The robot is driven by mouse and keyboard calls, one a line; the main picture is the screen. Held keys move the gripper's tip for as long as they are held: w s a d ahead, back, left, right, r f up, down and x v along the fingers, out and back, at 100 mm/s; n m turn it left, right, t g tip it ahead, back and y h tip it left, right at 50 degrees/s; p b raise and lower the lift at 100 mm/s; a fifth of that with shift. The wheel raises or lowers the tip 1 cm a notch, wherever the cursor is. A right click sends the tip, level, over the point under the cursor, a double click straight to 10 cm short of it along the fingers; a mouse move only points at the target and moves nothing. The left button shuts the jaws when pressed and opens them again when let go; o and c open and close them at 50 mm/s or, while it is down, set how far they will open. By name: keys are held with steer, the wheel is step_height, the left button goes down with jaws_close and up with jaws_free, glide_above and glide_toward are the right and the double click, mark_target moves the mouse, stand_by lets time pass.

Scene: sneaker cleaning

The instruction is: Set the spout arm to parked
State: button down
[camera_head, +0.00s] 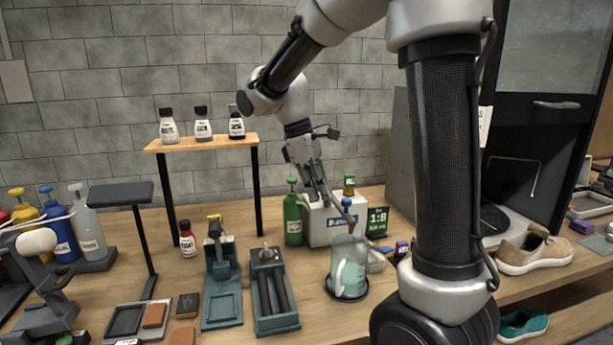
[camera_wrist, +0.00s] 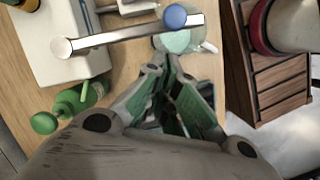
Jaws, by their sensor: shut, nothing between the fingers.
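The spout arm (camera_wrist: 115,38) is a metallic bar on top of the white dispenser box (camera_head: 322,228). In the wrist view it reaches from over the box out toward the clear jug (camera_wrist: 205,45). A blue knob (camera_wrist: 175,16) stands near its outer end; the knob also shows in the head view (camera_head: 347,203). The clear jug (camera_head: 349,270) stands in front of the box on a dark round base. My gripper (camera_wrist: 160,72) is shut and empty, its fingertips close beside the bar; contact cannot be told. In the head view my gripper (camera_head: 325,195) hangs just above the box.
A green bottle (camera_head: 293,215) stands left of the box, close to my gripper. A green sign (camera_head: 377,221) stands to the right. Brush stations (camera_head: 272,290), a shelf with several bottles (camera_head: 205,143) and a beige sneaker (camera_head: 535,250) also stand around the bench.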

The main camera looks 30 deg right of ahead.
steer(key=shift+s+d+f, duration=0.15)
steer(key=shift+s+d, duration=0.5)
steer(key=shift+d, duration=0.15)
steer(key=shift+d, duration=0.1)
steer(key=shift+s+d+n, duration=0.2)
steer(key=shift+d+n, duration=0.05)
steer(key=shift+n, duration=0.05)
steer(key=shift+d, duration=0.1)
steer(key=w+d+n+t, duration=0.2)
steer(key=d+n, duration=0.4)
steer(key=d, duration=0.2)
steer(key=w+d+n+t, duration=0.1)
steer(key=d+n+t, duration=0.1)
steer(key=d+n, duration=0.5)
steer(key=shift+w+d, duration=0.35)
steer(key=shift+d, duration=0.05)
steer(key=shift+w, duration=0.1)
